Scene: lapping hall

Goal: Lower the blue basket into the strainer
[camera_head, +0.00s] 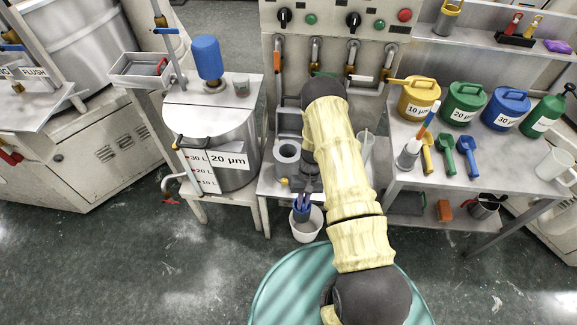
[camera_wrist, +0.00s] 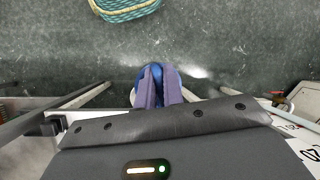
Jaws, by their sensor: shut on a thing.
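My gripper (camera_head: 301,199) points down in front of the low bench in the head view. Its two fingers are close together on the blue basket (camera_head: 301,214), which hangs at or just above the mouth of a white bucket (camera_head: 306,232). I cannot tell whether the basket touches the bucket. In the wrist view the fingers of my gripper (camera_wrist: 160,78) lie over the blue basket (camera_wrist: 153,72) and hide much of it. A grey cylinder with a round opening (camera_head: 287,152) stands on the bench behind. I cannot tell for sure which vessel is the strainer.
A steel tank marked 20 µm (camera_head: 222,145) stands left of the bench. The right table (camera_head: 455,182) bears yellow, green and blue cans and several scoops. A control panel with hoses (camera_head: 337,30) is behind. The floor in front is mostly clear.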

